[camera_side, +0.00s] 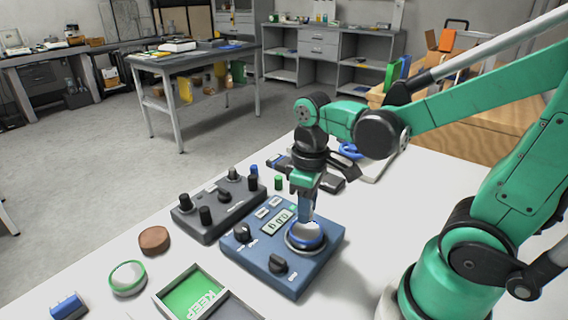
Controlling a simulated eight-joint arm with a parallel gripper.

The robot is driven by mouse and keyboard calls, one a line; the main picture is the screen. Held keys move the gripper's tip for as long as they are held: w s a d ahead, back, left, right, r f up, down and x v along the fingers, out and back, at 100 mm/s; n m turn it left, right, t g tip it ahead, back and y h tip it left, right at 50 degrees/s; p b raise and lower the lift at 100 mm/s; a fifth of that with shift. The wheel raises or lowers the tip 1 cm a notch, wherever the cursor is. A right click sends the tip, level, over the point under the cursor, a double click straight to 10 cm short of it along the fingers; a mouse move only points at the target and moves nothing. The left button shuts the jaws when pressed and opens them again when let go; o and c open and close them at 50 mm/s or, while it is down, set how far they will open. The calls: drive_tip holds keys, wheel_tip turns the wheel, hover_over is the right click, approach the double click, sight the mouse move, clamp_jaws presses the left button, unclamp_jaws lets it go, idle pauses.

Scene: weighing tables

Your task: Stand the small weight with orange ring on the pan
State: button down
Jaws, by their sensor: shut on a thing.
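The blue weighing scale (253,262) stands on the white table, with a lit display reading and dark knobs. Its round pan is at the right side of its top, mostly covered. My gripper (306,217) points straight down and is shut on the top of this weight. I see no orange ring on it or elsewhere. A larger pale disc with a green ring (128,277) lies at the front left.
A grey knobbed box (222,207) stands close behind the scale. A brown disc (154,240), a blue block (68,306) and a green-floored tray marked KEEP (185,290) are left and front. Small green (279,182) and blue cylinders (254,170) stand behind.

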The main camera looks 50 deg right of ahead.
drive_tip(key=shift+f, duration=1.05)
drive_tip(key=c, duration=0.6)
unclamp_jaws()
drive_tip(key=shift+f, duration=0.1)
wheel_tip(320, 180, up, 12)
drive_tip(key=shift+w+a+f+m+t, duration=0.5)
drive_tip(key=shift+f+t, duration=0.3)
drive_tip(key=shift+t, duration=0.4)
drive_tip(key=shift+w+a+f+m+t, duration=0.45)
drive_tip(key=shift+f+t, duration=0.3)
drive_tip(key=shift+t, duration=0.45)
drive_tip(key=shift+w+a+f+m+t, duration=0.5)
drive_tip(key=shift+f+t, duration=0.3)
drive_tip(key=shift+t, duration=0.4)
